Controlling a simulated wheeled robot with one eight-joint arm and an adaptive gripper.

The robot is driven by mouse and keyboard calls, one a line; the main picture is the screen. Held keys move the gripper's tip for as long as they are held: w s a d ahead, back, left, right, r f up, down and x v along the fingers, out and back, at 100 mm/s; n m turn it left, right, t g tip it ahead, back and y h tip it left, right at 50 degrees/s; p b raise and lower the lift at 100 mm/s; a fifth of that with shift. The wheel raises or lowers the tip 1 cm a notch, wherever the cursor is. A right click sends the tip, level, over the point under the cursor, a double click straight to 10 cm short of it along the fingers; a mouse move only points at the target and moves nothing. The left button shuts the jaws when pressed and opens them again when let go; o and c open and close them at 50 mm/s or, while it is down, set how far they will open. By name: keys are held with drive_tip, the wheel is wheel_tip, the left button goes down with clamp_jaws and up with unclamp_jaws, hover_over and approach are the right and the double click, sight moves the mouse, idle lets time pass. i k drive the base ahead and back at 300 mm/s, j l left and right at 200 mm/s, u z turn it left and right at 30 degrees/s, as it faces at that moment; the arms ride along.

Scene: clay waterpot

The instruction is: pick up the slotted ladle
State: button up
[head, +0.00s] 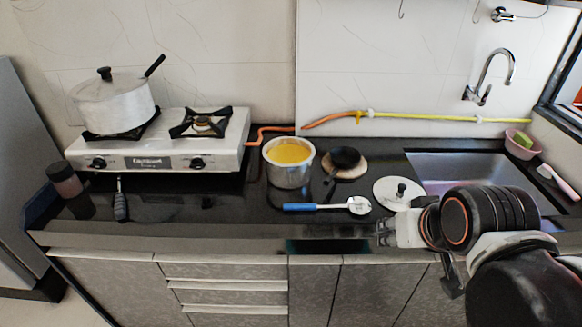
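The slotted ladle (330,207) lies flat on the dark counter, near its front edge. Its blue handle points left and its pale round head lies to the right. My gripper (381,234) reaches in from the right, at the counter's front edge, just right of and nearer than the ladle's head. It appears apart from the ladle. The fingers are small and seen from the side, so their opening is unclear.
A steel pot of yellow liquid (289,164) stands behind the ladle. A small black pan (345,158) sits on a wooden board. A round lid (399,192) lies right of the ladle, close to my gripper. A stove (221,157) is left; a sink (470,172) is right.

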sight(359, 206)
drive_tip(key=z, duration=0.2)
drive_tip(key=j+z, duration=0.4)
drive_tip(key=k+j+z, duration=0.15)
drive_tip(key=j+z, duration=0.25)
drive_tip(key=j, duration=0.2)
drive_tip(key=k+j, duration=0.1)
drive_tip(key=j, duration=0.25)
drive_tip(key=j+z, duration=0.1)
drive_tip(key=j, duration=0.3)
drive_tip(key=k+j, duration=0.15)
drive_tip(key=j, duration=0.2)
drive_tip(key=k+j, duration=0.1)
drive_tip(key=j, duration=0.25)
drive_tip(key=k+j+z, duration=0.1)
drive_tip(key=j, duration=0.25)
